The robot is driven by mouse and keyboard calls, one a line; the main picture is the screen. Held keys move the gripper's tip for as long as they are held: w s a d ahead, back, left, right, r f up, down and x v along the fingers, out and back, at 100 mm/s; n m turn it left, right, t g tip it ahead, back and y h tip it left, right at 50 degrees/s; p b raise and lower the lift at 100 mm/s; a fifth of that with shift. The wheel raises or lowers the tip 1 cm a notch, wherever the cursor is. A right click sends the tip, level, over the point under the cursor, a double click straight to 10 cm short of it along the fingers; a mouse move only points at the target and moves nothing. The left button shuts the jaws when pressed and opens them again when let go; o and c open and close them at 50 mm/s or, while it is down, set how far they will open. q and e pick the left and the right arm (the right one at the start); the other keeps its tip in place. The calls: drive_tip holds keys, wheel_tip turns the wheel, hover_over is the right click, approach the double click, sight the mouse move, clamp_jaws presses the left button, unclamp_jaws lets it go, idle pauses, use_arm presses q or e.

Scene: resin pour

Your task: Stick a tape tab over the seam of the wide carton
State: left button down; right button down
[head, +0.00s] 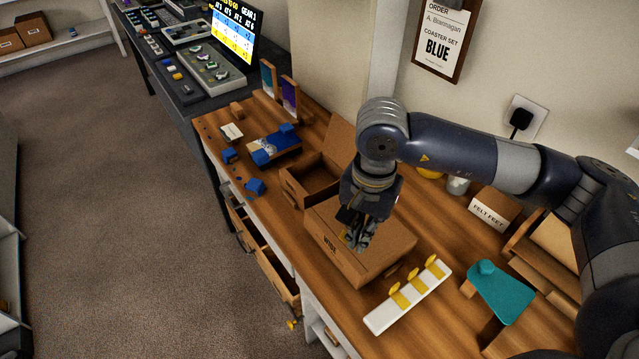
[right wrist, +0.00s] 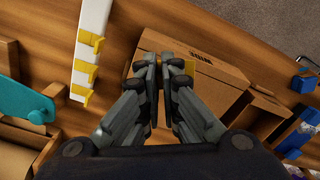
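The wide carton (head: 378,251) is a closed brown box with dark lettering on its side. It stands on the wooden bench and also shows in the right wrist view (right wrist: 222,88). My right gripper (head: 357,240) points down at the carton's top, its fingers nearly together (right wrist: 159,62). A yellow tape tab (right wrist: 189,68) sticks out beside the fingertips, which appear shut on it. Whether the tab touches the carton cannot be told. The fingers hide much of the seam. Several yellow tabs (head: 400,299) stand on a white strip (head: 380,319). My left gripper is not in view.
An open carton (head: 318,173) stands just behind the wide carton. A teal piece (head: 502,291) lies right of the white strip. A felt feet box (head: 493,208) stands near the wall. Blue pieces (head: 275,145) lie toward the far end. Drawers (head: 272,270) hang open at the bench front.

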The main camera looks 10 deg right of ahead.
drive_tip(key=w+a+r+m+p, duration=0.1)
drive_tip(key=w+a+m+p, duration=0.15)
drive_tip(key=m, duration=0.35)
drive_tip(key=m+p, duration=0.6)
drive_tip(key=m, duration=1.1)
approach(317, 228)
drive_tip(key=shift+a+f+b, duration=0.1)
drive_tip(key=shift+f+b, duration=1.65)
drive_tip(key=shift+f, duration=0.4)
drive_tip(key=shift+f+b, duration=0.5)
drive_tip(key=shift+b, duration=0.15)
drive_tip(key=c, duration=1.7)
unclamp_jaws()
